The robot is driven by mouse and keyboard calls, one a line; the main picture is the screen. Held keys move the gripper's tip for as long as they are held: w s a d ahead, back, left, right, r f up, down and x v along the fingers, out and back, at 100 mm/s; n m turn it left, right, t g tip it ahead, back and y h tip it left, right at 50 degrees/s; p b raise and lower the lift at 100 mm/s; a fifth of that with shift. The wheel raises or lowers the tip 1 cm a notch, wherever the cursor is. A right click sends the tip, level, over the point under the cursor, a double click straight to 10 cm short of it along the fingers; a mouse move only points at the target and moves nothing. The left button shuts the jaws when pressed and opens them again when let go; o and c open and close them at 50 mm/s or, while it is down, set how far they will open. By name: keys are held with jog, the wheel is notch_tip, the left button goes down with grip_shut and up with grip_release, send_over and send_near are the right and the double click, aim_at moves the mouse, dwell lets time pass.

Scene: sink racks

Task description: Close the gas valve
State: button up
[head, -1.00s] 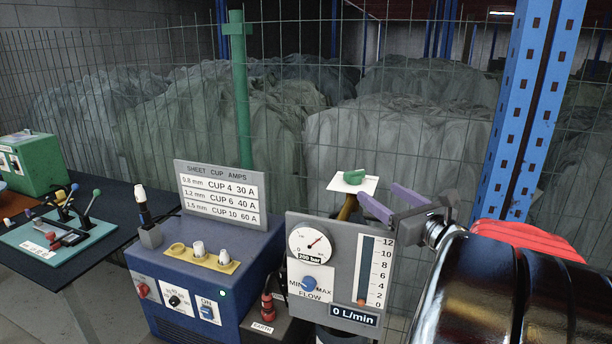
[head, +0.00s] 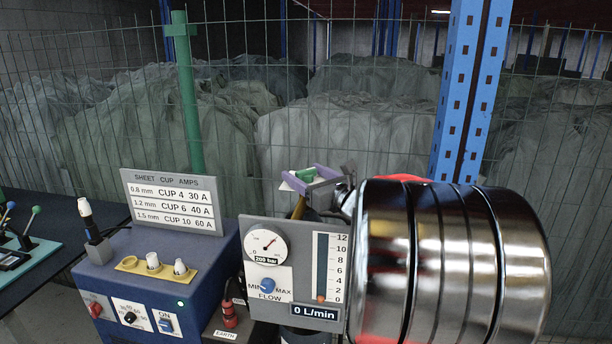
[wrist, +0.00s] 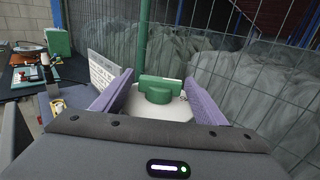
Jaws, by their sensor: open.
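The gas valve's green handle (head: 304,174) sits on a white plate (head: 287,186) atop the post behind the grey flow gauge panel. It also shows in the wrist view as a green bar with a rounded part (wrist: 158,95). My gripper (head: 300,172) is open, with one purple finger on each side of the handle. In the wrist view, gaps show between the handle and both fingers. In the head view the near finger hides part of the plate.
The gauge panel (head: 229,270) reads 0 L/min, with a dial and blue flow knob. A blue welding box (head: 100,270) with a sheet-cup sign (head: 172,203) stands left. A wire fence with a green post (head: 187,100) and a blue upright (head: 465,100) stand behind.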

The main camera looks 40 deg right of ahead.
jog(key=shift+c, duration=0.2)
jog(key=c, duration=1)
jog(key=shift+n+y, duration=0.4)
jog(key=shift+y, duration=0.2)
jog(key=shift+d+n+y, duration=0.1)
jog(key=shift+n+y, duration=1.1)
jog(key=shift+y, duration=0.7)
jog(key=n+g+y, duration=0.1)
jog(key=n+y, duration=0.2)
jog(key=y, duration=0.1)
jog(key=shift+f+y, duration=0.1)
jog(key=shift+y, duration=0.2)
jog(key=shift+n+g+y, duration=2.7)
jog(key=shift+y, duration=0.6)
jog(key=shift+g, duration=0.3)
